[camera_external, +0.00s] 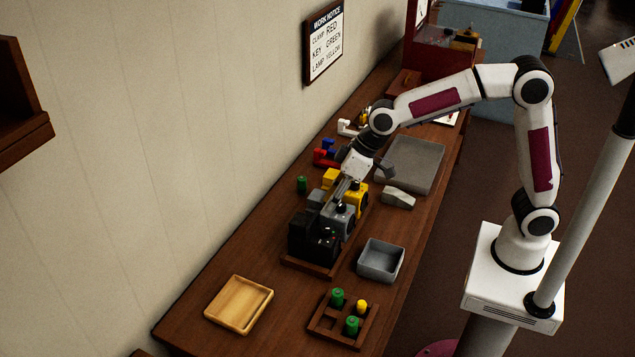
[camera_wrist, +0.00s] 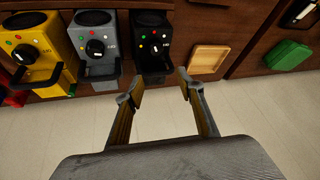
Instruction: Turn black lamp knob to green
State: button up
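The black lamp unit (camera_external: 312,238) stands at the near end of a row of three similar units on the wooden table. In the wrist view the black unit (camera_wrist: 151,62) is at top centre, with a round dark knob (camera_wrist: 155,48) and small coloured dots around it. Which dot the knob's white mark points to is too small to tell. My gripper (camera_wrist: 160,91) is open and empty, its fingertips apart and short of the black unit in the picture. In the external view my gripper (camera_external: 345,187) is above the row, near the grey unit (camera_external: 337,216).
The yellow unit (camera_wrist: 38,45) stands beyond the grey one. A grey bin (camera_external: 381,261), a wooden tray (camera_external: 240,304) and a divided holder (camera_external: 325,324) with green and yellow pieces lie around the row. The wall notice (camera_external: 325,42) reads clamp red, key green, lamp yellow.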

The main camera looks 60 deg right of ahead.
jog(key=shift+w+a+r+m+t, duration=0.1)
jog(key=shift+w+m+t, duration=0.2)
jog(key=shift+m, duration=0.4)
jog(key=shift+w+a+r+m+t, duration=0.1)
jog(key=shift+w+m, duration=0.25)
jog(key=shift+m, duration=0.35)
jog(key=w+m, duration=0.1)
jog(key=m, duration=0.2)
jog(key=w+m+t, duration=0.1)
jog(key=m, duration=0.2)
jog(key=w+m+t, duration=0.1)
jog(key=m, duration=0.2)
jog(key=shift+a+r+y, duration=0.15)
jog(key=shift+r+y, duration=0.1)
jog(key=shift+y, duration=0.05)
jog(key=shift+w+d+r+m+t, duration=0.15)
jog(key=shift+m+t, duration=0.4)
jog(key=shift+m, duration=1.6)
jog(key=shift+w+r+m+t, duration=0.15)
jog(key=shift+m+t, duration=0.45)
jog(key=shift+m, duration=1.5)
jog(key=shift+w+d+m+t, duration=0.15)
jog(key=shift+m+t, duration=0.4)
jog(key=shift+m, duration=1.6)
jog(key=shift+a, duration=0.1)
